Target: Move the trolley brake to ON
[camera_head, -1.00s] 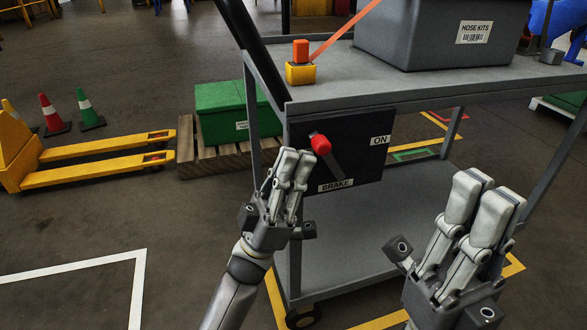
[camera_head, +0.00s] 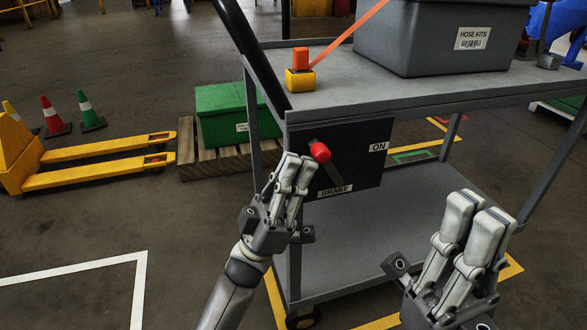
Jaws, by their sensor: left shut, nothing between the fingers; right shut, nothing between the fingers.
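The grey trolley (camera_head: 420,97) stands in front of me. On its dark brake panel (camera_head: 350,138) is a lever with a red knob (camera_head: 320,151). The lever slants, with its knob at the upper left, away from the ON label (camera_head: 378,147) at the panel's right. A BRAKE label (camera_head: 335,190) is at the bottom. My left gripper (camera_head: 297,158) is shut and empty, its fingertips just left of and below the knob; whether they touch it I cannot tell. My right gripper (camera_head: 482,208) is shut and empty at the lower right, in front of the trolley's lower shelf.
A grey HOSE KITS bin (camera_head: 430,38) and a yellow block with an orange top (camera_head: 300,77) with a strap sit on the trolley top. A black handle bar (camera_head: 250,50) rises at its left. A green box (camera_head: 222,113) on a pallet and a yellow pallet jack (camera_head: 95,165) stand left.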

